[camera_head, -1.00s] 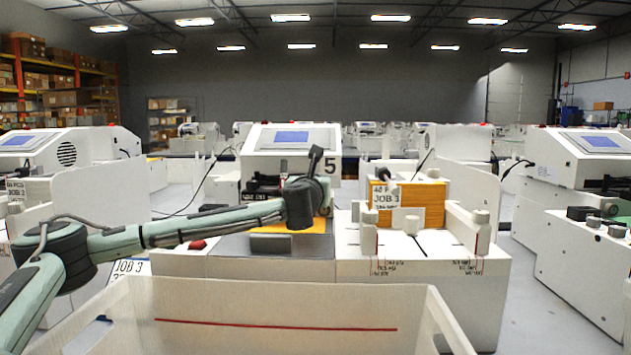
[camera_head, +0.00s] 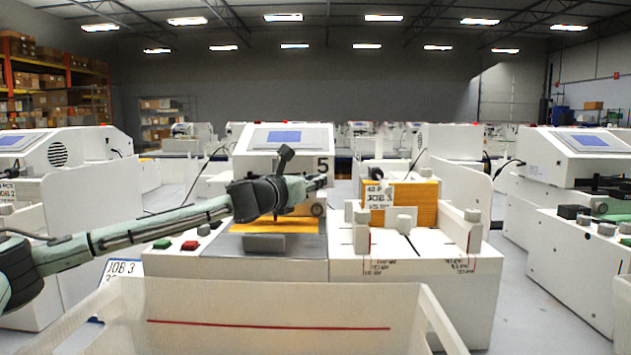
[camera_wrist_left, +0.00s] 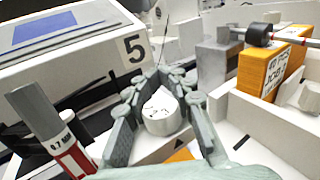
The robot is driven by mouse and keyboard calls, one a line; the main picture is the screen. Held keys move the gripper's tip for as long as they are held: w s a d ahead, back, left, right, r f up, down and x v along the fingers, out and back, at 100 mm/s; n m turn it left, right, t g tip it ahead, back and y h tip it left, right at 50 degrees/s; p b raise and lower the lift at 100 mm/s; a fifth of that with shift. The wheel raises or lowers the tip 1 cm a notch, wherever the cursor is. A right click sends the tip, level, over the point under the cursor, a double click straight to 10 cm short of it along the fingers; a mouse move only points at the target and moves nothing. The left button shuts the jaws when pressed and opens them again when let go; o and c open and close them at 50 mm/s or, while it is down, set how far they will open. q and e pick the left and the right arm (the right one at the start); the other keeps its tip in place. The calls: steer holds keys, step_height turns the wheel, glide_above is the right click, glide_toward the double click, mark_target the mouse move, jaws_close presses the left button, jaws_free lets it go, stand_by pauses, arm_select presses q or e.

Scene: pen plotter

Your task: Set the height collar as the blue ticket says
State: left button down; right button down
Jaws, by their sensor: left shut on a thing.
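The left gripper (camera_head: 322,183) is at the right side of the white plotter marked 5 (camera_head: 243,166), below its screen. In the left wrist view its fingers (camera_wrist_left: 160,98) are shut around a white, round piece with small dark marks (camera_wrist_left: 163,118), apparently the height collar. In the head view the gripper hides that piece. The blue-edged ticket (camera_head: 122,268) stands at lower left; "JOB 3" reads on it, and its lower lines are cut off by the bin. The right gripper is not in view.
A white bin (camera_head: 270,298) with a red line stands in front. Orange stock with a JOB 3 card (camera_head: 414,203) sits in the right-hand rack. A pen labelled 0.7 (camera_wrist_left: 58,138) stands close left of the fingers. Red (camera_head: 189,245) and green (camera_head: 162,243) buttons are at front left.

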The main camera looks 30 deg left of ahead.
arm_select(q)
steer(key=c, duration=1.3)
jaws_free()
steer(key=s, duration=1.2)
steer(key=shift+d, duration=0.1)
steer(key=shift+f, duration=0.1)
